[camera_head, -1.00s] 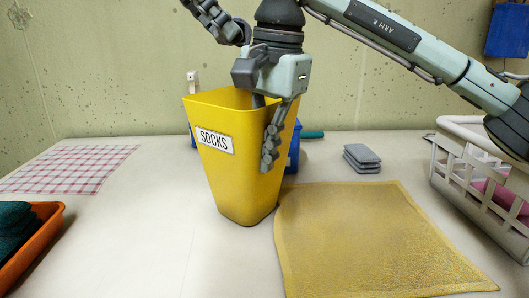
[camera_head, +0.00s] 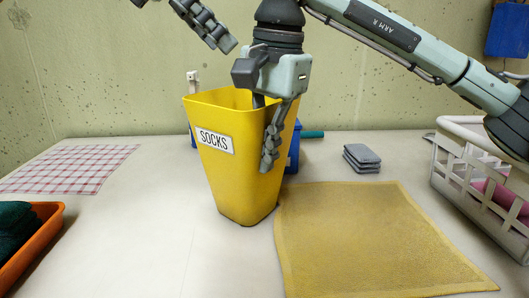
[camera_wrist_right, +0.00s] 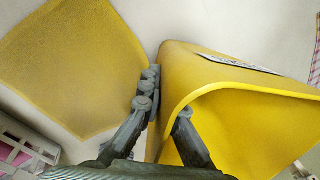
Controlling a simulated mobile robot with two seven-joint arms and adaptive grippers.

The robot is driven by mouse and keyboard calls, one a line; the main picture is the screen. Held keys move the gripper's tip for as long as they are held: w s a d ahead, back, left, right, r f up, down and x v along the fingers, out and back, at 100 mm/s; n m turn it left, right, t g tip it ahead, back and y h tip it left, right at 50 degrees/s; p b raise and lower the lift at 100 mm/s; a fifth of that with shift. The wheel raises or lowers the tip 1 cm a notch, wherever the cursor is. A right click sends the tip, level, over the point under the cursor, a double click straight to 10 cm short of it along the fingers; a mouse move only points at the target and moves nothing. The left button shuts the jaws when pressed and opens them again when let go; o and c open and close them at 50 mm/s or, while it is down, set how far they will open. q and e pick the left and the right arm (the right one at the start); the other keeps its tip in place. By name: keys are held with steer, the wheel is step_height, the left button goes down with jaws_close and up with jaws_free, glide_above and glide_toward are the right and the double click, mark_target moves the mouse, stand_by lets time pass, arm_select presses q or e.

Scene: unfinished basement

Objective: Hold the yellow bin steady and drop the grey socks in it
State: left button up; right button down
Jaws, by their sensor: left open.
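The yellow bin (camera_head: 232,172), labelled SOCKS, stands upright mid-table; it also shows in the right wrist view (camera_wrist_right: 215,75). My right gripper (camera_head: 265,128) straddles its right wall near the rim, one finger inside and one outside. In the right wrist view the gripper (camera_wrist_right: 165,112) looks shut on that wall. The grey socks (camera_head: 362,157) appear to be the small folded grey stack on the table, right of the bin. My left gripper (camera_head: 188,20) is open at the top edge, above and left of the bin, partly out of view. The bin's floor is hidden.
A yellow mat (camera_head: 370,240) lies right of the bin. A white basket (camera_head: 455,175) with pink cloth stands at the right edge. An orange tray (camera_head: 45,235) sits front left, a checked cloth (camera_head: 70,168) back left. A blue container (camera_head: 293,150) stands behind the bin.

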arm_select(q)
steer(key=v, duration=1.2)
stand_by(0.3)
arm_select(e)
steer(key=c, duration=1.6)
jaws_free()
steer(key=shift+c, duration=0.2)
